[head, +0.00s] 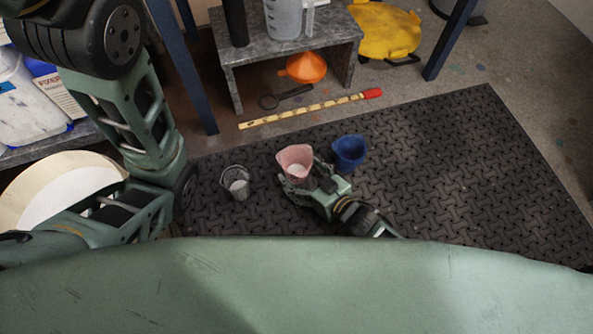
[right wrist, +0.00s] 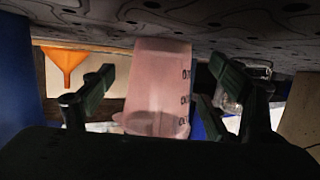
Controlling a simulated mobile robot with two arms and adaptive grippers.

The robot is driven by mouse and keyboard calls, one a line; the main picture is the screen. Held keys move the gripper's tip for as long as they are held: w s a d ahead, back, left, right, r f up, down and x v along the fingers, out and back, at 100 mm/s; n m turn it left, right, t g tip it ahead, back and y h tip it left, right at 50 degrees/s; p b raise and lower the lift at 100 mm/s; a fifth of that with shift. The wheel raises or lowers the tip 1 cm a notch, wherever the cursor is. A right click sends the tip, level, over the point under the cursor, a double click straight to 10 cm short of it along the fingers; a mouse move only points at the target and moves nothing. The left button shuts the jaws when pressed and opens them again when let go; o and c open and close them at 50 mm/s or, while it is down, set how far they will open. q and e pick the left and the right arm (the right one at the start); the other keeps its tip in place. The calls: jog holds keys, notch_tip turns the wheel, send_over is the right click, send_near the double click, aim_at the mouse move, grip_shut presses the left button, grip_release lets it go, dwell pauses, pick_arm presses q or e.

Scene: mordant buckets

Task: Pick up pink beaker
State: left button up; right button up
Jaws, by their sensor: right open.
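The pink beaker (head: 295,158) stands on the black mat in the head view, with something pale inside it. My right gripper (head: 302,177) is low at the beaker's near side, with a finger on each side. In the right wrist view, which is upside down, the pink beaker (right wrist: 160,82) stands between the two spread fingers of my right gripper (right wrist: 163,85). Gaps show between the fingers and its wall. Part of the beaker is hidden behind the gripper's body. My left arm shows at the left in the head view, but its gripper is out of frame.
A blue beaker (head: 349,152) stands close right of the pink one. A small grey bucket (head: 236,184) with pale contents stands to its left. Behind are a ruler-like stick (head: 310,108), a grey stool (head: 285,52) and an orange funnel (head: 306,67). The mat (head: 470,170) is clear at right.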

jog(key=shift+w+a+f, duration=0.2)
jog(key=shift+w+a, duration=0.15)
jog(key=shift+w, duration=0.05)
jog(key=shift+c, duration=0.3)
jog(key=c, duration=1.2)
jog(key=shift+r, duration=0.1)
jog(key=shift+c, duration=0.2)
